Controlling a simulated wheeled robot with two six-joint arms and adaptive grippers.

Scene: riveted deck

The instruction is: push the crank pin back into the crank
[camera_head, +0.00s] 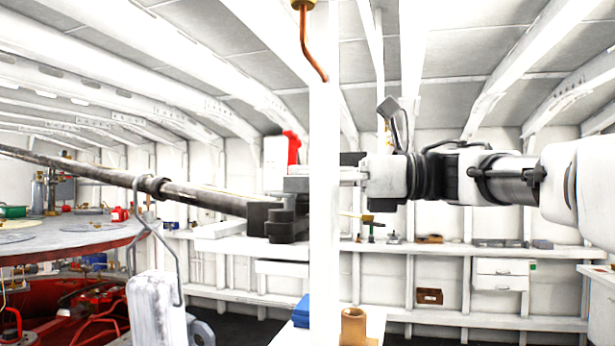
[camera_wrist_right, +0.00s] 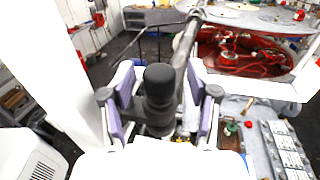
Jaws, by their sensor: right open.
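The crank is a long dark bar (camera_head: 200,197) running from the left edge to a dark block near the middle of the head view. In the right wrist view the bar (camera_wrist_right: 188,45) runs away from me. The crank pin (camera_wrist_right: 159,82), a black round-headed cylinder, stands at its near end; how deep it sits I cannot tell. My right gripper (camera_wrist_right: 164,92) is open, with purple-padded fingers either side of the pin and gaps visible. In the head view my right arm reaches in from the right, and a white post hides part of the gripper. My left gripper is not in view.
The white post (camera_head: 325,250) stands in front of the work area. A round deck (camera_head: 75,236) above red machinery (camera_head: 75,300) fills the left. White shelves (camera_head: 450,250) with small tools line the back wall. A brown fitting (camera_head: 354,326) stands at bottom centre.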

